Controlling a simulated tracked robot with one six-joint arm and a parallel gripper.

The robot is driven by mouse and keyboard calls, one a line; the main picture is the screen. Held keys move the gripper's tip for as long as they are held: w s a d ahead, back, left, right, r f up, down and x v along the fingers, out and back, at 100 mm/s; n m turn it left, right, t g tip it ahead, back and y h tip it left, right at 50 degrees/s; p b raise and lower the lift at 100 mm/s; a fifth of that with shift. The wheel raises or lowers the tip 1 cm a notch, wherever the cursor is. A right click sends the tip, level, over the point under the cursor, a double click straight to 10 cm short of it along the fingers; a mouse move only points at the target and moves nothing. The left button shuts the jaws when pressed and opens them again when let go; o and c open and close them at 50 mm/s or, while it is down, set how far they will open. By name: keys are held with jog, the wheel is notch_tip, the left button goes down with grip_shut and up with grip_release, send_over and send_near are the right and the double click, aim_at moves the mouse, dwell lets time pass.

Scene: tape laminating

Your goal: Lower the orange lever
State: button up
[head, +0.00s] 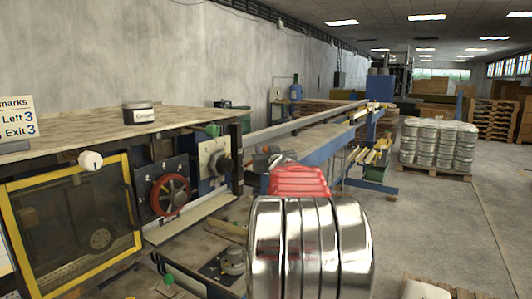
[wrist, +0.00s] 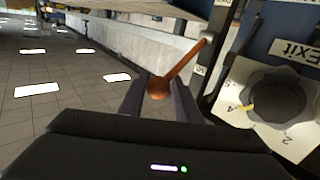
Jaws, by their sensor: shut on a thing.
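The orange lever (wrist: 185,62) shows in the wrist view as a slim rod slanting from a mount at the upper right down to a round orange knob at its lower left end. My gripper (wrist: 158,92) has its two dark fingers on either side of that knob and is shut on it. In the head view, my silver and red arm fills the lower middle and hides the lever and the fingers.
A dial with a dark knob (wrist: 277,95) and an "Exit" label (wrist: 290,50) are close right of the lever. In the head view, the machine has a red handwheel (head: 169,195) and yellow-framed window (head: 75,228). A pallet of cans (head: 437,146) stands right; the grey floor is open there.

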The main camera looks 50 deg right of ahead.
jog(key=shift+s+d+f, duration=0.1)
grip_shut()
